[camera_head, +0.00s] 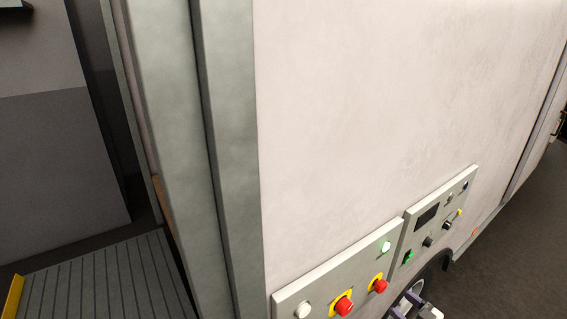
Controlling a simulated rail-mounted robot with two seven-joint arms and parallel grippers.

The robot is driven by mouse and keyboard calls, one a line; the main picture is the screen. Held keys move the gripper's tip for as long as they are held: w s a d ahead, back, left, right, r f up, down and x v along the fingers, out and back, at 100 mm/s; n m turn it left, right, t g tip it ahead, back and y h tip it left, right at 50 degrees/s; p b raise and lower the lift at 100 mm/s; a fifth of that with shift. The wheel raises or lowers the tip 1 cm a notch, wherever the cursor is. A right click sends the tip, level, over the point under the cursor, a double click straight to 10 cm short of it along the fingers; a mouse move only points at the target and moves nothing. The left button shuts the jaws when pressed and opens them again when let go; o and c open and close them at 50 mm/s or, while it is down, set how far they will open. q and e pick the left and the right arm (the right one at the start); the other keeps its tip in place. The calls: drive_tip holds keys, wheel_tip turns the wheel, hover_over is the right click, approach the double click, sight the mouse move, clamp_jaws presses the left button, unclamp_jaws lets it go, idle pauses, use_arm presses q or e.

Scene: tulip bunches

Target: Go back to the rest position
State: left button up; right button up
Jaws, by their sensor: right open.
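My right gripper (413,304) shows only in part at the bottom edge of the head view, right of centre. Its fingers are apart and I see nothing held between them. It is just below and to the right of the red buttons of a control panel (325,287); I cannot tell whether it touches anything. My left gripper is not in view. No tulips are in view.
A large pale wall (400,90) with grey-green posts (222,150) fills the middle. A second panel (435,215) has a dark display and knobs. A dark wheel (437,275) is below it. A ribbed ramp (105,285) with a yellow edge lies at lower left. Dark floor (520,265) is open at right.

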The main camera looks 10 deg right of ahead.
drive_tip(key=d+f+g+h, duration=0.3)
drive_tip(key=d+f+h, duration=0.15)
drive_tip(key=h, duration=0.25)
drive_tip(key=s+a+r+g+h, duration=0.2)
drive_tip(key=a+r+g+h, duration=0.15)
drive_tip(key=a+r, duration=0.5)
drive_tip(key=s+a+r+m+g, duration=0.1)
drive_tip(key=s+a+r+m, duration=0.1)
drive_tip(key=s+a, duration=0.9)
drive_tip(key=s+a+f+m+g+y, duration=0.1)
drive_tip(key=s+a+f+g, duration=0.15)
drive_tip(key=s, duration=0.65)
drive_tip(key=s+a+f+m+g+y+p, duration=0.1)
drive_tip(key=s+f, duration=0.3)
drive_tip(key=s, duration=0.5)
drive_tip(key=s+a+f+m+g+y, duration=0.1)
drive_tip(key=s+a+f+g, duration=0.15)
drive_tip(key=s, duration=0.65)
drive_tip(key=w+p+v, duration=0.3)
drive_tip(key=p+v, duration=1)
drive_tip(key=p, duration=0.1)
drive_tip(key=shift+w+d+r+t, duration=0.35)
drive_tip(key=shift+r+t, duration=0.05)
drive_tip(key=shift+t, duration=0.05)
